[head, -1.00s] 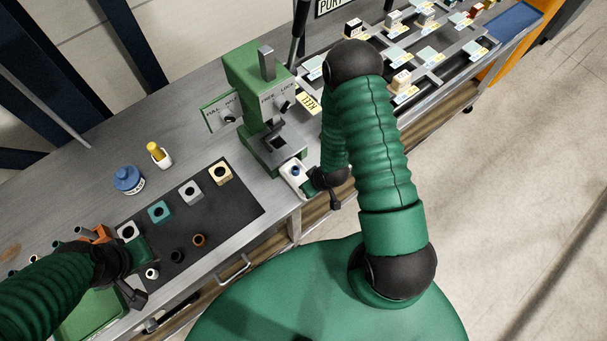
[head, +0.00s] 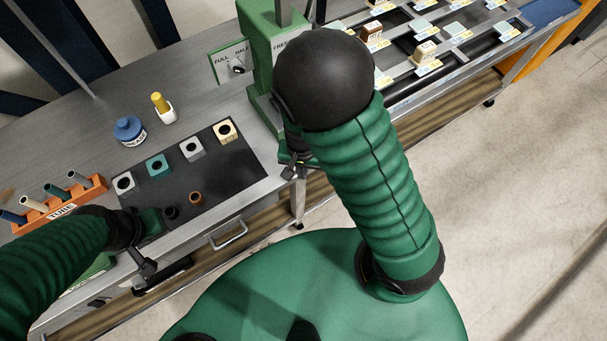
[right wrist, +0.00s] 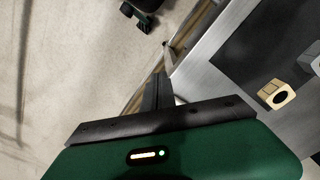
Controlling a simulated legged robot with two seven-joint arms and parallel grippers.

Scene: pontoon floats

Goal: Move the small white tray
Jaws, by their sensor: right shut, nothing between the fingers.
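The small white tray does not show in either view now; my right arm covers much of the bench in front of the green press (head: 262,60). My right gripper (head: 297,168) is at the bench's front edge below the press, partly behind its own arm. In the right wrist view its dark fingers (right wrist: 158,92) are together with nothing between them, over the bench edge. My left gripper (head: 146,266) is at the front edge of the bench on the left, near the dark mat; its finger opening cannot be made out.
The dark mat (head: 222,176) carries several blocks with holes, including a cream block (head: 225,131), and small rings. A blue jar (head: 129,130), a yellow-topped white bottle (head: 162,108) and an orange tube rack (head: 60,203) stand on the left. A card rack (head: 478,54) is at right.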

